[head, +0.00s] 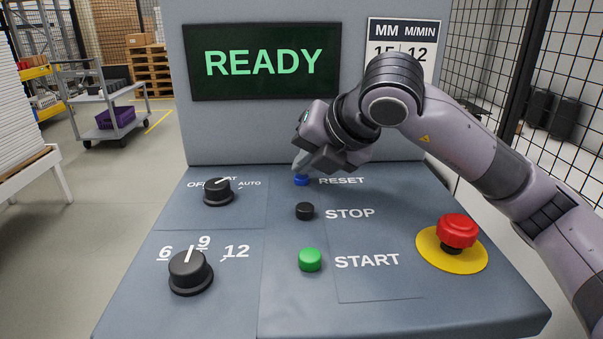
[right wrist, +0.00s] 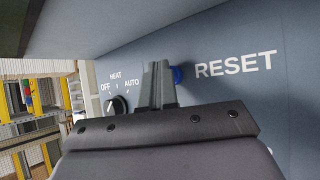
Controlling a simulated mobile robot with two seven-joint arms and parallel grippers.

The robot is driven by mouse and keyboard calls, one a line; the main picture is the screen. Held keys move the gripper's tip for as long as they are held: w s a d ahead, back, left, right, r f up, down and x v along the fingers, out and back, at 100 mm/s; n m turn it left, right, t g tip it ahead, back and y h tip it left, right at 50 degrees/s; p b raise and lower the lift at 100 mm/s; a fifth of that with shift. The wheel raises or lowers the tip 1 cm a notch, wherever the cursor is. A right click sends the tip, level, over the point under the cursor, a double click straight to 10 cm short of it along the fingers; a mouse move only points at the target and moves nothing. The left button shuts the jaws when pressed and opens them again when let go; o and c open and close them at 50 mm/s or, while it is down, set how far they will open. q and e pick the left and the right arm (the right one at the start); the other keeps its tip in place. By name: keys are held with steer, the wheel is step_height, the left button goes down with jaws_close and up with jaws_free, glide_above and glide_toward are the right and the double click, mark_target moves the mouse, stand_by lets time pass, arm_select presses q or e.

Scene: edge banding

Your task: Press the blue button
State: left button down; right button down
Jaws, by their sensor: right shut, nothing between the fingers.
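The blue button (head: 301,181) sits on the grey sloping panel beside the word RESET, above the black STOP button (head: 305,211) and the green START button (head: 310,259). My right gripper (head: 299,165) is shut and empty, with its fingertips at the blue button's upper side in the head view. In the right wrist view the shut fingers (right wrist: 158,85) partly cover the blue button (right wrist: 177,75). Whether the fingertips touch it cannot be told. My left gripper is not in view.
A red mushroom button (head: 458,231) on a yellow base stands at the panel's right. Two black knobs are on the left, the upper one (head: 217,191) and the lower one (head: 190,272). A screen (head: 264,61) reading READY stands behind the panel.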

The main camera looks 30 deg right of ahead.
mark_target(307, 179)
steer(key=shift+r+p, duration=0.4)
steer(key=shift+r, duration=0.4)
steer(key=shift+r+p, duration=0.35)
steer(key=shift+r, duration=0.15)
steer(key=shift+r+p, duration=1.3)
steer(key=shift+r, duration=0.75)
